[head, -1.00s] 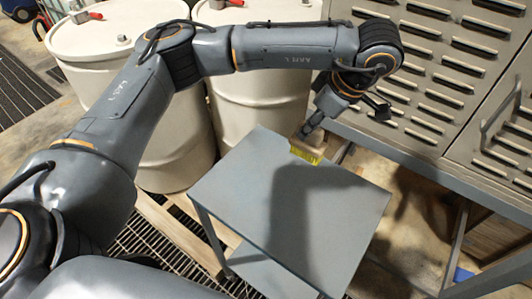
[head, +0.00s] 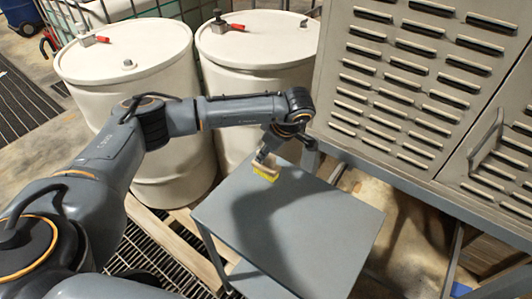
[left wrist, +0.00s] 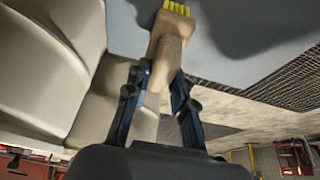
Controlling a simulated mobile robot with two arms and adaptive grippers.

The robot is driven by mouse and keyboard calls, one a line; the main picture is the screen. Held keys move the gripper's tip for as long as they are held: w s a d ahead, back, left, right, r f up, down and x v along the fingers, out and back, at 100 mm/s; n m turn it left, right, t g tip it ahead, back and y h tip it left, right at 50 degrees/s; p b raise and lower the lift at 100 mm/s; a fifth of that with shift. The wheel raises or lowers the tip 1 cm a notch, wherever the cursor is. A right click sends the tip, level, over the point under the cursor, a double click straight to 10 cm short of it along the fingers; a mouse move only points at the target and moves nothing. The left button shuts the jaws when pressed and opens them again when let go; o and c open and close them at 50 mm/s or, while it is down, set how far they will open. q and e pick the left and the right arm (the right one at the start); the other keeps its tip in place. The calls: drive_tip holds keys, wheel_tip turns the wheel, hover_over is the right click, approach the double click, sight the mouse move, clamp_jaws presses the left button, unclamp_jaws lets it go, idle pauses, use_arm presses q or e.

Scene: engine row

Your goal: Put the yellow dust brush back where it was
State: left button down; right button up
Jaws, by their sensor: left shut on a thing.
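The yellow dust brush (head: 266,169) has a pale wooden body and short yellow bristles. In the head view it is at the back corner of a grey table (head: 320,222), near the drums, bristles towards the table. I cannot tell whether they touch the top. My left gripper (head: 262,156) is shut on the brush. In the left wrist view the brush handle (left wrist: 168,50) is between the two dark fingers (left wrist: 160,92), with the yellow bristles at the top edge of the picture. My right gripper is not in view.
Two white drums (head: 124,60) (head: 255,42) stand on a wooden pallet behind and left of the table. A louvred metal cabinet (head: 410,75) stands behind and right of it. The visible tabletop is bare except for the arm's shadow. A floor grating (head: 150,262) lies in front.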

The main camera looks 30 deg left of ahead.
use_arm(q)
drive_tip(key=shift+f, duration=0.45)
drive_tip(key=shift+d+f, duration=0.1)
drive_tip(key=shift+f, duration=0.25)
drive_tip(key=c, duration=1.1)
unclamp_jaws()
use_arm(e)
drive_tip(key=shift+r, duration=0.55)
use_arm(q)
drive_tip(key=shift+d+r, duration=0.25)
drive_tip(key=shift+r, duration=0.25)
drive_tip(key=b+v, duration=0.3)
drive_tip(key=v, duration=0.8)
drive_tip(key=shift+a+b, duration=0.1)
drive_tip(key=shift+b, duration=0.2)
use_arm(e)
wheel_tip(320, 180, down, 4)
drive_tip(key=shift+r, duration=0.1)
